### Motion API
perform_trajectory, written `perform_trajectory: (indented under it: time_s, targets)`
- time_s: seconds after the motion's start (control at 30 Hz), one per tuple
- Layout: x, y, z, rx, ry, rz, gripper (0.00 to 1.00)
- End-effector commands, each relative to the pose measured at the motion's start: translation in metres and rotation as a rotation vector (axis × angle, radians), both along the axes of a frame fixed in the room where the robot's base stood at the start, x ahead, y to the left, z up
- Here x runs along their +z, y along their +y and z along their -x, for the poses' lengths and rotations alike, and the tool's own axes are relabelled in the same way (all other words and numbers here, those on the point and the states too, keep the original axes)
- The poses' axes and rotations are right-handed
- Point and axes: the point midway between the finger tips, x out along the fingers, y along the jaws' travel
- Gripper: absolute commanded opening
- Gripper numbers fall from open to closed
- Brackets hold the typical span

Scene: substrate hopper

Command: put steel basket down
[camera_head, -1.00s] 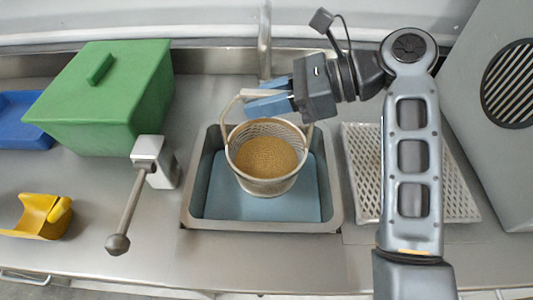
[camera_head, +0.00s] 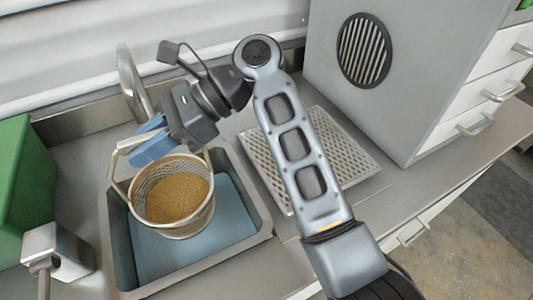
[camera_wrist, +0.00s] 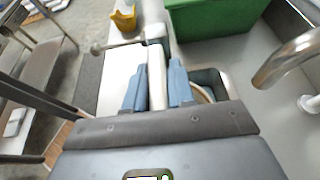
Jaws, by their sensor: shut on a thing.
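The steel basket (camera_head: 176,222) is a round mesh basket with a looped handle (camera_head: 116,172), holding tan grains (camera_head: 178,197). It hangs upright over or inside the sink basin (camera_head: 262,232), which has a blue-grey floor; I cannot tell whether its bottom touches that floor. My gripper (camera_head: 142,146) is shut on the top bar of the basket's handle, above the back of the basket. In the wrist view the blue fingers (camera_wrist: 158,88) clasp the pale handle bar, and only a piece of the basket rim (camera_wrist: 207,94) shows beside them.
A perforated drain tray (camera_head: 345,150) lies right of the basin, under my arm. A large grey machine (camera_head: 410,60) stands behind it. A faucet (camera_head: 132,85) rises behind the basin. A green box (camera_head: 22,180) and a lever block (camera_head: 55,245) stand at the left. A yellow scoop (camera_wrist: 124,19) shows in the wrist view.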

Motion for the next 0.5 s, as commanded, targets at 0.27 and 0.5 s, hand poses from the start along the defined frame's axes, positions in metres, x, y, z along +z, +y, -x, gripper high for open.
perform_trajectory:
  time_s: [0.27, 0.5]
  targets:
    - [0.01, -0.021, -0.019, -0.07, -0.004, -0.005, 0.0]
    - [0.029, -0.068, -0.054, -0.22, -0.006, -0.006, 0.0]
